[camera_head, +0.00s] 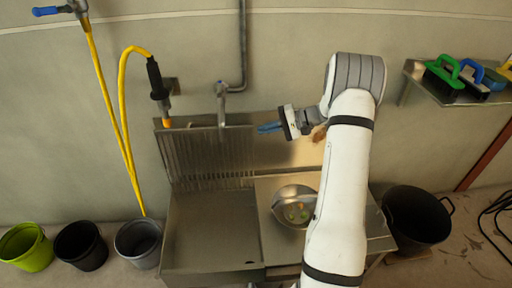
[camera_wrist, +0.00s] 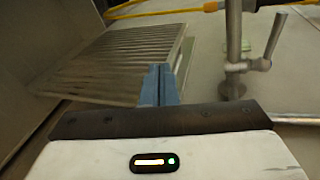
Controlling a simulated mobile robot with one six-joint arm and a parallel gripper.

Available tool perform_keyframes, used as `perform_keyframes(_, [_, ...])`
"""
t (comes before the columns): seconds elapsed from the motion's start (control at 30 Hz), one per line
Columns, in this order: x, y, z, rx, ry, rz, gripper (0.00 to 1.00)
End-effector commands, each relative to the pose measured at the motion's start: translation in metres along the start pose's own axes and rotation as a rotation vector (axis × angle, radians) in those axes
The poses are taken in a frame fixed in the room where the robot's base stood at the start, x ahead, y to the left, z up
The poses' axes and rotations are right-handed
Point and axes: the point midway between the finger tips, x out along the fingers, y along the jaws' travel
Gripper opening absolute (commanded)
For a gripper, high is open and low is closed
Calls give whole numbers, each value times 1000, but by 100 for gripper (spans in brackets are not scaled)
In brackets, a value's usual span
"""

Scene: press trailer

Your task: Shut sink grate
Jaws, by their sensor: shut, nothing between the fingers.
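The sink grate (camera_head: 212,158) is a slatted metal panel. It stands raised along the back of the steel sink (camera_head: 212,232), above the open left basin. In the wrist view the grate (camera_wrist: 112,62) lies to the left of and beyond my fingers. My gripper (camera_head: 262,127) points left in the head view, to the right of the grate's upper right corner and near the tap. Its blue fingers (camera_wrist: 160,72) are closed together and hold nothing. I cannot tell the exact gap between the fingertips and the grate.
The tap (camera_head: 222,95) rises behind the grate; its lever (camera_wrist: 272,42) is right of my fingers. A bowl (camera_head: 295,206) with small pieces sits on the right counter. A black tub (camera_head: 416,218) and a shelf of brushes (camera_head: 448,88) are at right; buckets (camera_head: 80,246) at left.

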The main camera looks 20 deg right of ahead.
Motion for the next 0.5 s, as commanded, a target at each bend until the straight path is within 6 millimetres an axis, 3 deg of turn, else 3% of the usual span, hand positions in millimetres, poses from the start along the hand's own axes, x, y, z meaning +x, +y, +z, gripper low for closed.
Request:
perform_keyframes(0.03, [-2, 35, -21, 6, 32, -62, 0])
perform_keyframes(0.2, [-20, 89, -65, -17, 135, -230, 0])
perform_keyframes(0.33, [-29, 111, -81, -33, 185, -297, 0])
perform_keyframes(0.5, [-25, 115, -88, -41, 204, -322, 0])
